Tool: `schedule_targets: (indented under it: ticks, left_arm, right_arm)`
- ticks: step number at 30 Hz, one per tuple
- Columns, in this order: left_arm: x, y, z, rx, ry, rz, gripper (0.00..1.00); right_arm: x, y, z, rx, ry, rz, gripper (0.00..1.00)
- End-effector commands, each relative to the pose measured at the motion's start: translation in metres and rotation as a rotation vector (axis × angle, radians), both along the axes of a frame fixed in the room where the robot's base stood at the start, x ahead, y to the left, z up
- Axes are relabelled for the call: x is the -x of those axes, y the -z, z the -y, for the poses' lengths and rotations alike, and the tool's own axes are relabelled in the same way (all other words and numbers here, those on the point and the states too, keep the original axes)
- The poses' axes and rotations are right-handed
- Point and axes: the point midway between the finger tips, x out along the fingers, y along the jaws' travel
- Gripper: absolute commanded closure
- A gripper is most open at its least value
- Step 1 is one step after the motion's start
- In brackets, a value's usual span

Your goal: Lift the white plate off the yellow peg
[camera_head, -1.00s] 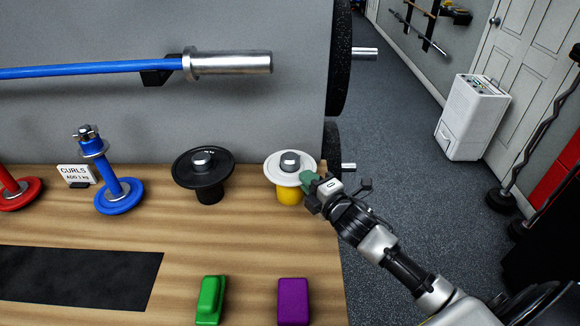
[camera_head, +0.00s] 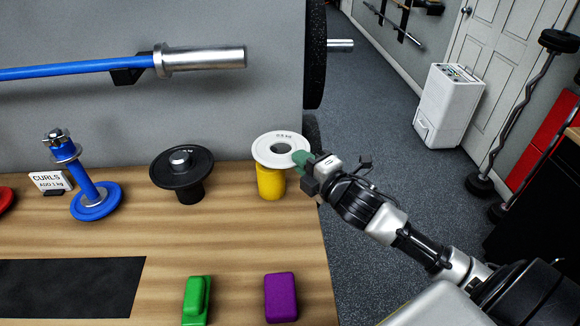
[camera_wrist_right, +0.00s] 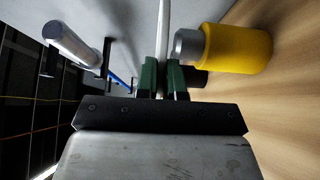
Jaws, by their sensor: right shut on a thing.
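The white plate (camera_head: 262,151) is a flat disc held level above the yellow peg (camera_head: 271,184). Its centre hole shows with no pin through it. My right gripper (camera_head: 303,160) is shut on the plate's right rim with its green fingertips. In the right wrist view the plate (camera_wrist_right: 163,25) is edge-on between the fingertips (camera_wrist_right: 163,80). There the yellow peg (camera_wrist_right: 238,49) and its metal pin (camera_wrist_right: 187,46) lie to the right of the plate, with the pin's end close to it. My left gripper is not in view.
A black plate on a black peg (camera_head: 182,168) stands left of the yellow peg. A blue stand (camera_head: 96,201), a green block (camera_head: 196,300) and a purple block (camera_head: 281,298) are on the wooden bench. A blue barbell (camera_head: 205,57) hangs on the wall behind.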

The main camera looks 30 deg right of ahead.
Motion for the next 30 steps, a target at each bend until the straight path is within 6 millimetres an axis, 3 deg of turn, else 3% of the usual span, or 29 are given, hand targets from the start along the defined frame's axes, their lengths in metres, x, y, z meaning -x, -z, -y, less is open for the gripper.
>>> schedule_targets:
  ticks: [6, 12, 20, 30]
  left_arm:
    - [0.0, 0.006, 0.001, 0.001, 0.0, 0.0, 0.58]
    - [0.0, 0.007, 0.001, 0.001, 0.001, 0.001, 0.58]
    - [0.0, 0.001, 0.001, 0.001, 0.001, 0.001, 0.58]
    - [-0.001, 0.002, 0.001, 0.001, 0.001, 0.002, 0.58]
  right_arm:
    - [0.046, -0.028, 0.015, 0.006, -0.004, 0.002, 1.0]
    - [0.067, -0.043, 0.023, 0.002, -0.001, 0.002, 1.0]
    - [0.075, -0.051, 0.026, 0.0, -0.002, 0.004, 1.0]
    - [0.076, -0.047, 0.025, 0.0, 0.001, 0.004, 1.0]
